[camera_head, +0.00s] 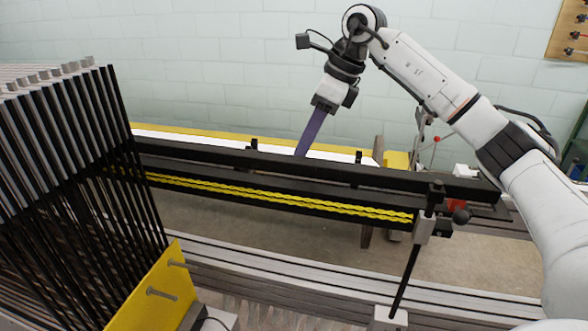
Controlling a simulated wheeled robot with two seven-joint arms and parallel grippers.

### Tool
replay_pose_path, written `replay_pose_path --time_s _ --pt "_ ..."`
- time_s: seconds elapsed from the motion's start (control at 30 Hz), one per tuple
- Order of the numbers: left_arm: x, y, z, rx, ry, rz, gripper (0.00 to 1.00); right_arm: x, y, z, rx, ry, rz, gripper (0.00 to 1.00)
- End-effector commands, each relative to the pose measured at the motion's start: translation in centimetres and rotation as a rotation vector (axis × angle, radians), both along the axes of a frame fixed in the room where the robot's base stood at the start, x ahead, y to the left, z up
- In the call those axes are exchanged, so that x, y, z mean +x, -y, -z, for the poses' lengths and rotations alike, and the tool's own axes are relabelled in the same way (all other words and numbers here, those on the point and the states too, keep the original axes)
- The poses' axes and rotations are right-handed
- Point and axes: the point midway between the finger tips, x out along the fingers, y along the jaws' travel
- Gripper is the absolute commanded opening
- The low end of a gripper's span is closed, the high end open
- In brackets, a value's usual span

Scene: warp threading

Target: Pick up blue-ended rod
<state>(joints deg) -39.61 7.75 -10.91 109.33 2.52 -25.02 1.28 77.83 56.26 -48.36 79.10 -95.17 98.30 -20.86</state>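My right gripper (326,102) hangs from the arm at the upper middle, behind and above the long black beam, pointing down. A flat blue-purple strip (312,132) runs from between its fingers down and slightly left, and the gripper appears shut on it. The strip's lower end passes behind the black beam and is hidden. I cannot tell whether this strip is the blue end of a rod. No other rod with a blue end shows clearly. My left gripper is not in view.
A rack of upright black bars (70,150) with a yellow plate (155,288) fills the left. Long black beams (270,161) with yellow wavy strips (290,194) cross the middle. A black post (405,278) with a ball knob stands at right. Grey rails (350,290) run in front.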

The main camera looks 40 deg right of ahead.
Motion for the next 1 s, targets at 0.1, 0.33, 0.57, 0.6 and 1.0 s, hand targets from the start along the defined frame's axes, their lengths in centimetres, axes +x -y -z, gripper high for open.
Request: replay_pose_path --time_s 0.1,0.33,0.57,0.6,1.0 --pt "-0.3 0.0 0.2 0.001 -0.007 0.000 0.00 0.1 -0.2 0.8 -0.001 -0.002 0.000 0.32" --pt "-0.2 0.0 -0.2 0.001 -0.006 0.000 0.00 0.1 -0.5 4.1 -0.001 -0.003 -0.002 0.32" --pt "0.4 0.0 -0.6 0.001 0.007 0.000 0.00 0.7 -1.0 5.7 0.001 0.000 -0.001 0.32" --pt "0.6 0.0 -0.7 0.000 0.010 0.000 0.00 0.7 -1.0 5.7 0.001 0.000 -0.001 0.32" --pt "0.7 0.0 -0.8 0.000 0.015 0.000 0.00 0.7 -1.0 5.6 0.001 0.000 -0.001 0.00"
